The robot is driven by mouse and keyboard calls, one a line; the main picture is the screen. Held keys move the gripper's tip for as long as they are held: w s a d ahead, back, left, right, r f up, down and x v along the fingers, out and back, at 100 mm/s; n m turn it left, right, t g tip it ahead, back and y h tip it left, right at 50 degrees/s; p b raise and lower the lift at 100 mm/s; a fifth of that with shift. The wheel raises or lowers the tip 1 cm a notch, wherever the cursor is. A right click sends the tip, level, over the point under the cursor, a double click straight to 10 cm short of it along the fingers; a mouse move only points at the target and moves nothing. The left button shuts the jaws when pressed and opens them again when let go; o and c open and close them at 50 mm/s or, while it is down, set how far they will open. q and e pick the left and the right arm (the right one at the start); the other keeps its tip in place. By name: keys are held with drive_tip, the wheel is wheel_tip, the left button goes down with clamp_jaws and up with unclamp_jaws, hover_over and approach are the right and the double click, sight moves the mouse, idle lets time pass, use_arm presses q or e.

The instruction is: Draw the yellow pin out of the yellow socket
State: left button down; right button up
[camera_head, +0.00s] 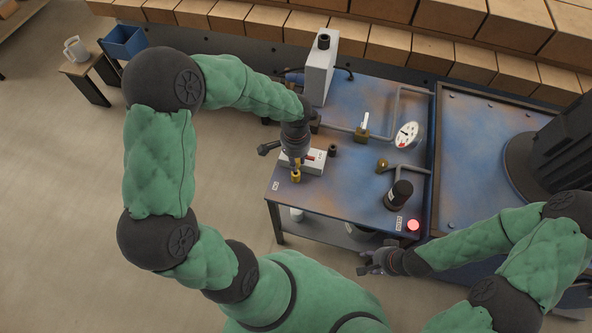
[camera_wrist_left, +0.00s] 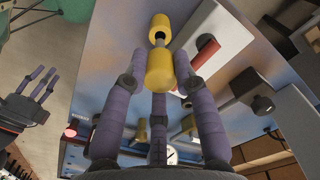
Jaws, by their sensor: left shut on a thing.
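My left gripper (camera_head: 296,158) points down at the front left of the blue table. In the left wrist view its fingers close around the yellow pin (camera_wrist_left: 160,72). The yellow socket (camera_wrist_left: 160,22) is just past the pin's end and also shows in the head view (camera_head: 296,177). A grey shaft shows between the pin's yellow body and the socket's dark opening. I cannot tell whether its tip is still inside. My right gripper (camera_head: 372,263) hangs empty in front of the table, fingers spread; it also shows in the left wrist view (camera_wrist_left: 38,85).
A white block (camera_head: 314,167) with a red pin (camera_wrist_left: 206,50) sits beside the socket. A dark cylinder (camera_head: 398,194), a lit red button (camera_head: 413,225), a dial (camera_head: 406,135) and a tall white box (camera_head: 320,72) stand on the table. The table's middle is fairly clear.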

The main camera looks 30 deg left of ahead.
use_arm(q)
drive_tip(key=shift+r+p, duration=2)
drive_tip(key=shift+r, duration=0.55)
drive_tip(key=shift+s, duration=0.1)
drive_tip(key=s+d+r+p, duration=0.1)
drive_tip(key=s+d+r, duration=0.1)
drive_tip(key=s, duration=0.3)
drive_tip(key=shift+d, duration=0.55)
drive_tip(key=shift+w, duration=0.15)
